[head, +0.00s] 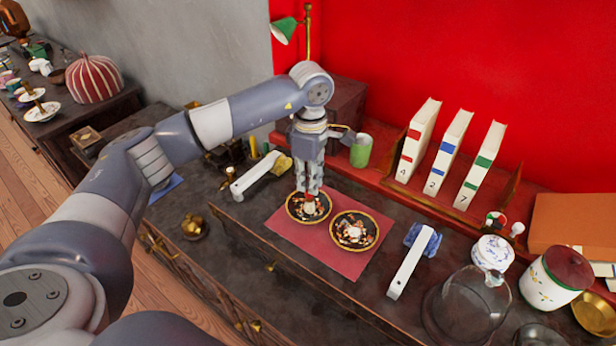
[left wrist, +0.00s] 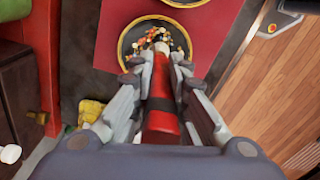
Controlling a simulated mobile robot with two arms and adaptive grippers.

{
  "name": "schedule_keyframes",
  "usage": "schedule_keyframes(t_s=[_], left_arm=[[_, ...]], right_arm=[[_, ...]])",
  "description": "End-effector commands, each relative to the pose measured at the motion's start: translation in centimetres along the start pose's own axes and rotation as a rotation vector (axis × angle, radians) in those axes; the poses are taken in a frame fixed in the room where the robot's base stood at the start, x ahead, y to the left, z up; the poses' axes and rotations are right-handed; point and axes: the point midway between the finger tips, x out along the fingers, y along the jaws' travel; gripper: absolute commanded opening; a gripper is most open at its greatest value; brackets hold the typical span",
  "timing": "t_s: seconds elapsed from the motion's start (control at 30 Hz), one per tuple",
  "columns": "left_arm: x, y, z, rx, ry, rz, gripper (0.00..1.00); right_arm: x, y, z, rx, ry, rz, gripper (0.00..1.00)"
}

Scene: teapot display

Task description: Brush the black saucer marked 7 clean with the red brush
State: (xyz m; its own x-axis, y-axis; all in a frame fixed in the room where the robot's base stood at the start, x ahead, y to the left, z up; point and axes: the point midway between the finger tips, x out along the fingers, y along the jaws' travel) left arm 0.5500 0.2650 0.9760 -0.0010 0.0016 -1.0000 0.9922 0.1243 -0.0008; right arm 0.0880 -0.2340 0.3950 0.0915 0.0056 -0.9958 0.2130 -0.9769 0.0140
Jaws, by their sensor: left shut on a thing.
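Two black saucers with gold rims lie side by side on a red mat (head: 350,264), the left saucer (head: 293,214) and the right saucer (head: 372,238). Both hold scattered light and orange-brown bits. I cannot read a 7 on either. My left gripper (head: 308,187) points down over the left saucer, shut on the red brush (left wrist: 162,122), which has a black band. The brush's lower end is at the bits on a saucer (left wrist: 125,43) in the left wrist view; whether it touches them is unclear. My right gripper is not in view.
A white-handled tool with a yellow head (head: 258,176) lies left of the mat, another with a blue head (head: 411,263) right of it. Books marked 4, 2 and 7 (head: 480,165) stand behind. A glass dome (head: 465,308) and lidded jar (head: 553,280) stand at right.

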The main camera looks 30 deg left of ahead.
Motion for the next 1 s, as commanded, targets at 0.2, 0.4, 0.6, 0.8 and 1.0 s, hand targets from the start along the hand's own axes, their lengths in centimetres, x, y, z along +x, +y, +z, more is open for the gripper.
schedule_keyframes(t_s=[0.2,0.4,0.6,0.8,1.0], left_arm=[[-0.8,0.0,0.0,0.000,0.000,0.000,0.00],[-2.8,0.0,0.0,0.000,-0.001,0.000,0.00],[-4.9,0.0,0.0,0.000,0.000,0.000,0.00],[-6.1,0.0,0.0,-0.001,0.000,-0.001,0.00],[-6.0,0.0,0.0,-0.001,0.000,-0.001,0.00]], right_arm=[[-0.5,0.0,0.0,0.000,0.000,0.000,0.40],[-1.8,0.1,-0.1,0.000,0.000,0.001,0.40],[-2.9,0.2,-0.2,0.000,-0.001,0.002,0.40],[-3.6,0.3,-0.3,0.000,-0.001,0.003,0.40],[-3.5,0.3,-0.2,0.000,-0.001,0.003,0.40]])
